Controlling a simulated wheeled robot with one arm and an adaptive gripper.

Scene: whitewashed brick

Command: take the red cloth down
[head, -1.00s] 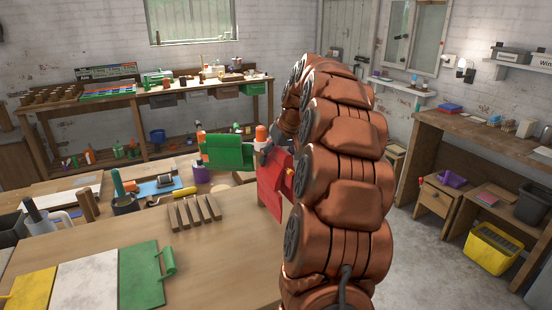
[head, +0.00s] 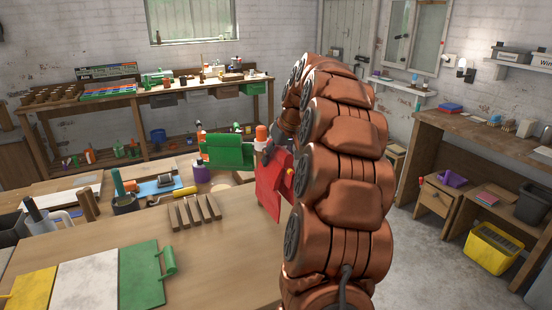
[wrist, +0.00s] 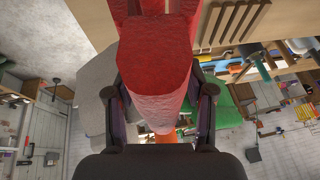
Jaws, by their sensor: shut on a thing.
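The red cloth (head: 269,190) hangs at the far right edge of the wooden table in the head view, beside a green cloth (head: 228,151). My gripper (head: 266,154) is at the top of the red cloth, and my arm hides part of that spot. In the wrist view, the red cloth (wrist: 158,45) lies between the two fingers of my gripper (wrist: 163,98), which is shut on it. What holds the cloth up is hidden. The green cloth also shows in part in the wrist view (wrist: 226,112).
The near table (head: 215,260) carries yellow, white and green flat pieces (head: 141,275) and a slatted wooden rack (head: 194,211). Tools and bottles crowd its far side. Bare floor (head: 420,270) lies right of my arm, before a side bench with a yellow bin (head: 493,250).

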